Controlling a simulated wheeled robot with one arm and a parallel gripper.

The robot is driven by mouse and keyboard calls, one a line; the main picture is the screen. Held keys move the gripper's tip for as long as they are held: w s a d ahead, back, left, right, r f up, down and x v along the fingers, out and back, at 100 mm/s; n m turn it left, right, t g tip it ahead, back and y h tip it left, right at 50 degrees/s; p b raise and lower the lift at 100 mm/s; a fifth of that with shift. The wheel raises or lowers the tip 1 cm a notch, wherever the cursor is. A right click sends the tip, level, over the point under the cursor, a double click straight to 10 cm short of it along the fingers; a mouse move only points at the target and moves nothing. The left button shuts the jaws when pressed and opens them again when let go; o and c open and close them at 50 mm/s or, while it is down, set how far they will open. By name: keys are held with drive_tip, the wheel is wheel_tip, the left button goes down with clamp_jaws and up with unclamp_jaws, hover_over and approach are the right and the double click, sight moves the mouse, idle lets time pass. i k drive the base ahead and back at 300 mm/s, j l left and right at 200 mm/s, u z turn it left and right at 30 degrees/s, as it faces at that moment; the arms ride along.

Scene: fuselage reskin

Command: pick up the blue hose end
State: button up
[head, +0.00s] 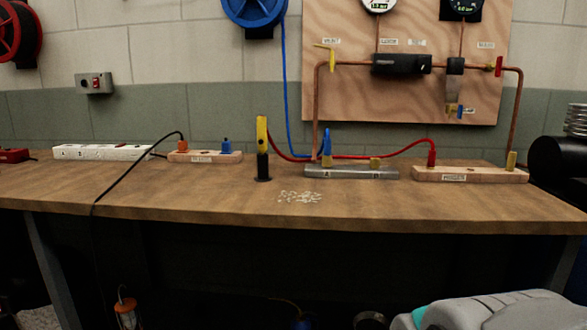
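The blue hose (286,95) hangs from the blue reel (254,8) on the wall and curves down to the workbench. Its lower part runs right to the grey metal block (350,172) labelled A. A blue upright piece (327,142) stands at the left end of that block, by a brass fitting. It looks like the blue hose end, but I cannot tell for sure whether the hose joins it. The red hose passes close by the same spot. My gripper is not in view.
A yellow and black upright tool (262,148) stands left of the block. A red hose (408,147) runs to the wooden block (470,175) at right. A power strip (103,152) and black cable lie left. The bench front (200,200) is mostly clear.

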sight(328, 152)
drive_tip(key=i+l, duration=0.15)
drive_tip(key=l, duration=0.2)
drive_tip(key=i+l, duration=0.15)
drive_tip(key=l, duration=0.15)
drive_tip(key=i+l+u, duration=0.1)
drive_tip(key=l, duration=0.25)
drive_tip(key=i+l, duration=0.15)
drive_tip(key=l, duration=0.2)
drive_tip(key=i+l, duration=0.1)
drive_tip(key=l, duration=0.25)
